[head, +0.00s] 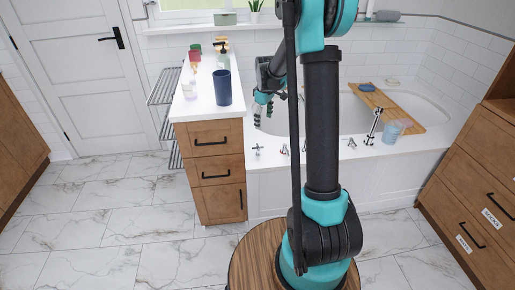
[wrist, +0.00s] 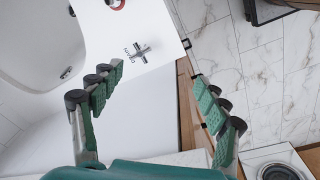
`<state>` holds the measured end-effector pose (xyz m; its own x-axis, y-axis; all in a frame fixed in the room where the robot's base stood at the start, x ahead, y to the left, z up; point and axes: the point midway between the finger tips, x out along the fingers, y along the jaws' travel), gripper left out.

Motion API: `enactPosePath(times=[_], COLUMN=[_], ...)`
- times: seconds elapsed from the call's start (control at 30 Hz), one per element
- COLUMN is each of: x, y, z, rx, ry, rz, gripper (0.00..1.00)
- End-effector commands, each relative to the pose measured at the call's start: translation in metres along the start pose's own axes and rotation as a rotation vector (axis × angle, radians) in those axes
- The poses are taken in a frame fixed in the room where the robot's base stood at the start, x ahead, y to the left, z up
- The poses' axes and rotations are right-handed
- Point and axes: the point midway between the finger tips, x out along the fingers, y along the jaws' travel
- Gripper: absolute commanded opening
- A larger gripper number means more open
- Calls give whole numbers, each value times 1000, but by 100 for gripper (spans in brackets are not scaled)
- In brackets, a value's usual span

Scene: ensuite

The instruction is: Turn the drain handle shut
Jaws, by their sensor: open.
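The drain handle (wrist: 140,50) is a small silver cross on the white tub deck, beside a label reading DRAIN. In the wrist view it lies beyond the fingertips, apart from them and between their lines. In the head view the handle (head: 256,149) is leftmost on the tub's front deck, beside the cabinet. My gripper (head: 263,110) is open and empty, pointing down above the tub's left end. Its two green-padded fingers spread wide in the wrist view (wrist: 156,76). The handle's exact turn angle is hard to judge.
A red-marked handle (wrist: 116,4) sits near the drain handle. A wooden cabinet (head: 216,170) with a dark blue cup (head: 222,87) stands close left of the tub.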

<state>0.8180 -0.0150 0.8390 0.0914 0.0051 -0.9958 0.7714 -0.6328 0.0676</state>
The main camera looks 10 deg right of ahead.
Motion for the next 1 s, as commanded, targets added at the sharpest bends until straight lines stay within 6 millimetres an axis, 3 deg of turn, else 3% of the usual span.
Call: enactPosePath(times=[0.1,0.33,0.67,1.0], x=[24,57,83,148], y=[26,51,56,51], z=[-28,-57,-63,-58], rx=[-111,-256,-294,-292], ry=[-22,-47,-52,-52], rz=[-28,-67,-77,-77], gripper=[75,75,75,75])
